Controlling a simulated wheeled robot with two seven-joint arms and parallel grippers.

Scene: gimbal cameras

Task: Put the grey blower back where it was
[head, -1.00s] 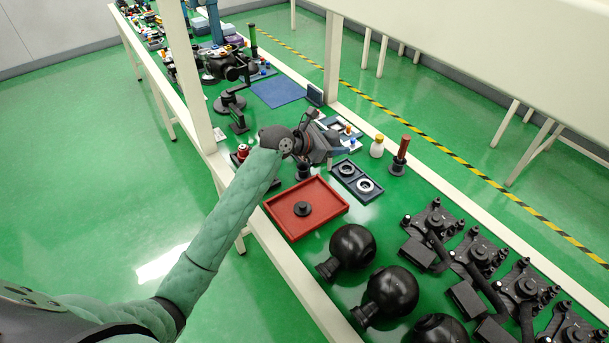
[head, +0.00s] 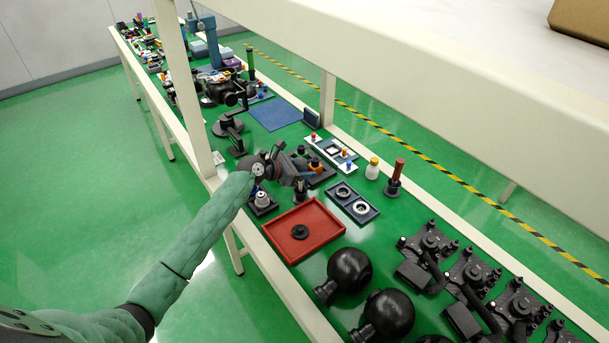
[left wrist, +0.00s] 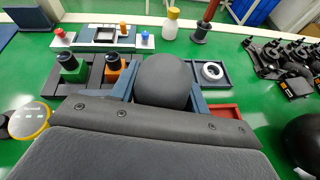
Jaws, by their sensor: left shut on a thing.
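My left gripper (head: 288,172) is over the bench, beyond the red tray and beside a dark rack (head: 322,172). In the left wrist view it is shut on the grey blower (left wrist: 162,80), whose round bulb sits between the two blue-grey fingers (left wrist: 163,92). The blower's lower part is hidden by the bulb and gripper. In the head view the blower is hard to tell from the dark gripper. The rack (left wrist: 92,84) holds a green bottle (left wrist: 72,68) and an orange bottle (left wrist: 115,68), left of the bulb. My right gripper is not in view.
The red tray (head: 328,236) holds a black disc. A two-ring tray (head: 353,204), a yellow-capped bottle (head: 373,168) and a red-handled tool (head: 396,178) stand to the right. Black spheres (head: 349,269) are nearer. A white shelf (head: 450,95) overhangs the bench.

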